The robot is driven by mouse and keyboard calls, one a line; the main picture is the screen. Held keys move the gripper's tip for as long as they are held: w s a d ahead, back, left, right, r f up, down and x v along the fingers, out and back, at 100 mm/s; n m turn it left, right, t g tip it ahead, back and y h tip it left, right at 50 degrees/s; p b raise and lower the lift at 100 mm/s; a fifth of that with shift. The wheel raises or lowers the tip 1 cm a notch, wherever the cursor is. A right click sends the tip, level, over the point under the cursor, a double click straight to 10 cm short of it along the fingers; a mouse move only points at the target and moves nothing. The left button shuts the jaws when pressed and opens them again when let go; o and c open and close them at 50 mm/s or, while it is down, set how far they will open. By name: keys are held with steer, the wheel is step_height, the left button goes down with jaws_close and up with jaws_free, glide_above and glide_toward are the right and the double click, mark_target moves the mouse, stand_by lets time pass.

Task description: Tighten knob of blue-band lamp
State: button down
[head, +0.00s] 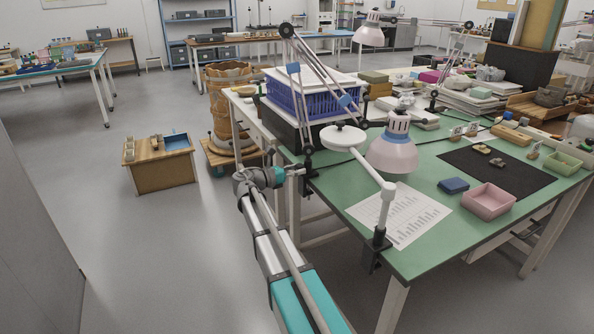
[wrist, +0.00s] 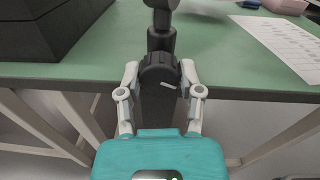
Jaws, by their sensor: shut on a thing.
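The blue-band lamp has a black clamp (head: 307,160) at the near left edge of the green table. Its jointed arm carries blue bands (head: 345,100), and its pale pink shade (head: 392,155) with a blue ring hangs over the table. In the wrist view a dark knob (wrist: 160,66) with a short white mark shows on the clamp, below the black post. My gripper (wrist: 159,80) has one grey finger on each side of the knob and is shut on it. In the head view my gripper (head: 298,172) reaches the clamp from the left; exact finger contact is too small to see there.
A white magnifier lamp (head: 387,205) is clamped at the table's near corner, close right of my arm. A blue crate (head: 310,97) on a dark box stands behind the clamp. A printed sheet (head: 405,215) and a pink tray (head: 488,200) lie on the table. The floor at left is open.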

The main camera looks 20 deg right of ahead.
steer(key=shift+m, duration=2.9)
steer(key=shift+c, duration=1.3)
jaws_free()
steer(key=a, duration=0.7)
steer(key=shift+s+a, duration=0.2)
steer(key=shift+a, duration=0.05)
